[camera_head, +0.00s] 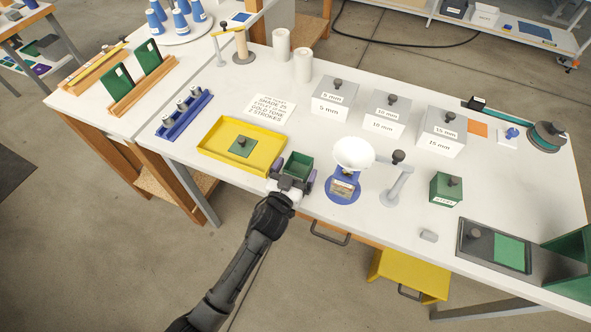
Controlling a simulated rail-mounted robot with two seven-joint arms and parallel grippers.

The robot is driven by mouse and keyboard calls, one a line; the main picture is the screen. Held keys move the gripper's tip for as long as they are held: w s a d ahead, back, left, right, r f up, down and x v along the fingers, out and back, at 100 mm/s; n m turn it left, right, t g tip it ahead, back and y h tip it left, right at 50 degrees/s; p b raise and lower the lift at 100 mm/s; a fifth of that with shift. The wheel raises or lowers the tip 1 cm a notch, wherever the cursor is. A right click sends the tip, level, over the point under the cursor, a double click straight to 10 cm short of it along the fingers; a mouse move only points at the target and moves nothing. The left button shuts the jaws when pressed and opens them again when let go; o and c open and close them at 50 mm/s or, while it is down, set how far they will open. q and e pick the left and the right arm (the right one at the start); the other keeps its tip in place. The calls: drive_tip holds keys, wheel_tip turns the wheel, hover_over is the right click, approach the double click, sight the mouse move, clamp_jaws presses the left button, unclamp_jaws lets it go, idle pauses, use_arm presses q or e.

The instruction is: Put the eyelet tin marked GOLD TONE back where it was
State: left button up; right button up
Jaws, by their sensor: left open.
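An open green tin (299,164) without a lid stands on the white table, just right of the yellow tray (213,161). My left gripper (294,176) is open, its fingers on either side of this tin; I cannot tell whether they touch it. A green square lid with a dark knob (241,147) lies in the yellow tray. A second green tin (446,188) with a knobbed lid stands farther right; its front label is too small to read. No GOLD TONE marking is legible on either tin. My right gripper is not in view.
A printed card (268,111) naming GOLD TONE lies behind the tray. The press (343,188) with a white round top and blue base stands close right of my gripper. White boxes (383,124) marked in mm stand behind. A dark tray (486,246) is at right.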

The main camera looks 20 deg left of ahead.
use_arm(q)
drive_tip(key=shift+r, duration=0.25)
drive_tip(key=s+a+f+g, duration=0.1)
drive_tip(key=s+g, duration=0.3)
drive_tip(key=s, duration=0.8)
drive_tip(key=s+a+f+m+g+p, duration=0.1)
drive_tip(key=s+g, duration=0.4)
drive_tip(key=s, duration=0.7)
drive_tip(key=s+a+f+g, duration=0.3)
drive_tip(key=s+f+g, duration=0.1)
drive_tip(key=s, duration=0.8)
drive_tip(key=shift+f+m+g+p, duration=0.3)
drive_tip(key=shift+f+g, duration=0.1)
drive_tip(key=shift+g, duration=0.3)
